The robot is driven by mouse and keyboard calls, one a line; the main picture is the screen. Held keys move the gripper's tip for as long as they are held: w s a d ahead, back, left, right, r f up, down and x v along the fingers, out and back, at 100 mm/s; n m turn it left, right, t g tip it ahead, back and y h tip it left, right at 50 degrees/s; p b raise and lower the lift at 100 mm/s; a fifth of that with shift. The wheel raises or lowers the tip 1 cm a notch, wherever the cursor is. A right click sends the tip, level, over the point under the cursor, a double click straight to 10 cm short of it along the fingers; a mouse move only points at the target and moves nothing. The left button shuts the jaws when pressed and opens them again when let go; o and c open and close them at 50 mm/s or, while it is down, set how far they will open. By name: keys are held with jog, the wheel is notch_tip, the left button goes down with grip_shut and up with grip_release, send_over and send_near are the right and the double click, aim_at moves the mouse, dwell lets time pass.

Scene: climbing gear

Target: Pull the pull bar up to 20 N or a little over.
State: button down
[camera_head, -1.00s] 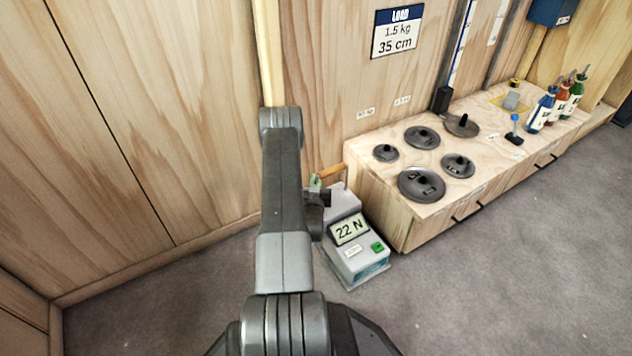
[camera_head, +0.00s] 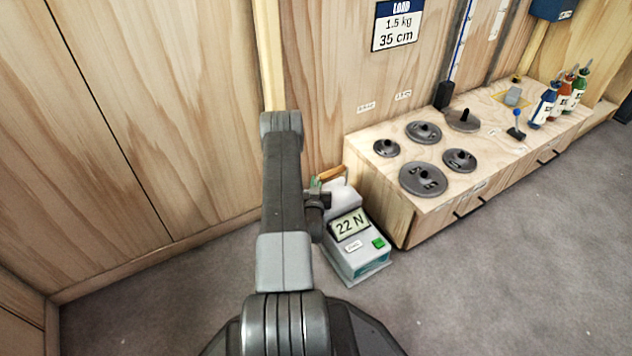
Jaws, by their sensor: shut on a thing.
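The force gauge (camera_head: 357,258) is a grey box on the floor beside the wooden bench. Its display (camera_head: 349,226) reads 22 N, and a green button sits below it. The pull bar (camera_head: 331,173) shows as a short orange-brown bar just above and behind the gauge. My gripper (camera_head: 318,188) is at the bar's left end and is shut on it. My own arm covers the bar's left part and most of the gripper, so the fingertips are mostly hidden.
The wooden bench (camera_head: 408,222) on the right carries several dark weight discs, a small blue-topped lever (camera_head: 516,125) and several bottles. A LOAD sign (camera_head: 397,25) on the wall reads 1.5 kg, 35 cm. The grey floor (camera_head: 480,290) at the front right is clear.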

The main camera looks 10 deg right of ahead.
jog(key=shift+f, duration=0.1)
jog(key=c, duration=1.4)
grip_release()
jog(key=shift+f, duration=0.15)
jog(key=shift+c, duration=0.2)
jog(key=shift+s, duration=0.1)
jog(key=p+v, duration=0.4)
jog(key=v, duration=0.9)
jog(key=shift+s, duration=0.3)
